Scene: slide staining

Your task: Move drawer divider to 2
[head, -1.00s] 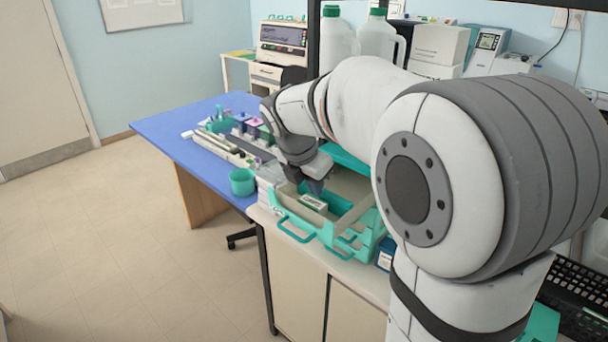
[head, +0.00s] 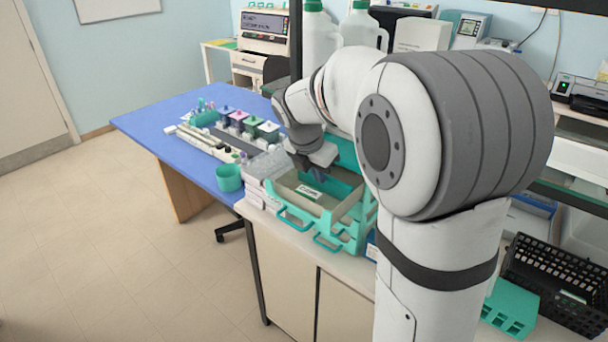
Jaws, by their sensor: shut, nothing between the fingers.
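A teal drawer unit (head: 357,228) with a beige-grey open tray stands on the white counter, with teal handles at its front. A small green piece with a white label (head: 308,192) sits inside the tray; I cannot tell for sure whether it is the drawer divider. My gripper (head: 318,173) is shut and empty, pointing down over the back part of the tray, behind the labelled piece. Its fingertips are small and dark here, and I cannot tell whether they touch anything. No number marks are legible in the drawer. My arm hides the unit's back right.
Clear stacked boxes (head: 262,170) stand just left of the drawer unit. A teal cup (head: 229,178) and a staining row with several coloured-lid jars (head: 248,122) are on the blue table (head: 150,124). White jugs (head: 320,38) stand behind my arm. A black rack (head: 560,285) is at the right.

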